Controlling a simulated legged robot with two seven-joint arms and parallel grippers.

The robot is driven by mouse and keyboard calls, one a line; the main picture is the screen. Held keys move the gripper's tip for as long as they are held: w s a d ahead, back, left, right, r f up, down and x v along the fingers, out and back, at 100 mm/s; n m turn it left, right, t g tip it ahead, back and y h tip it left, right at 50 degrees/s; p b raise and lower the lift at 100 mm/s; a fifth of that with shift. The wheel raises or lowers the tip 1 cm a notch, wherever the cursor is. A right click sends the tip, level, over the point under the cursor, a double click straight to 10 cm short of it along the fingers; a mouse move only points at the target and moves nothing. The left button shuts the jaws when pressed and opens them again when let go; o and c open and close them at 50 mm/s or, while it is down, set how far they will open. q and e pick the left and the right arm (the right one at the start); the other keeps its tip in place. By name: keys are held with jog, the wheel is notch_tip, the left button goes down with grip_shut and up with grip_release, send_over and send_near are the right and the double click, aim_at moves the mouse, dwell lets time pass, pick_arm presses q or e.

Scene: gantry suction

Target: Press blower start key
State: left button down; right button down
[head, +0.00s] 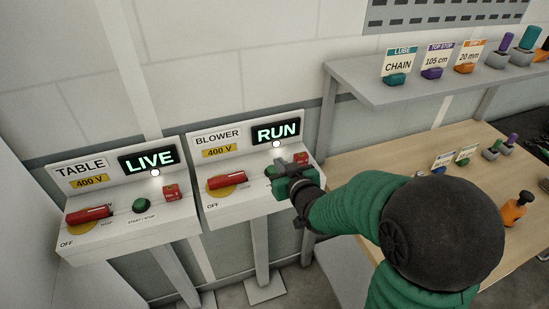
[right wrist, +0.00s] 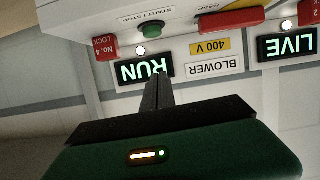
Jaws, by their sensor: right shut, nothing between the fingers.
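The blower box (head: 245,197) is a pale sloped panel with a BLOWER label and a yellow 400 V plate. Its display (head: 276,132) reads RUN in green, and a small lamp by it glows white. The round green start/stop key (head: 269,171) shows partly behind my right gripper (head: 278,158). In the right wrist view, upside down, the green key (right wrist: 152,31) is clear beyond the fingertips, with a visible gap in the picture. My right gripper's fingers (right wrist: 157,85) are shut and empty, overlapping the RUN display. My left gripper is not in view.
The similar TABLE box (head: 130,212) on the left reads LIVE. The blower's red handle (head: 227,180) lies left of the key, and a red lock block (head: 301,159) right of it. A wooden bench (head: 390,165) and grey shelf (head: 350,82) stand right.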

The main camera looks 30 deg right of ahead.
send_over(273, 170)
jog(key=s, duration=0.1)
notch_tip(273, 170, down, 3)
jog(key=shift+a+r, duration=0.15)
jog(key=shift+r, duration=0.05)
notch_tip(273, 170, down, 3)
jog(key=shift+r, duration=0.15)
jog(key=shift+s+f, duration=0.2)
jog(key=shift+f, duration=0.4)
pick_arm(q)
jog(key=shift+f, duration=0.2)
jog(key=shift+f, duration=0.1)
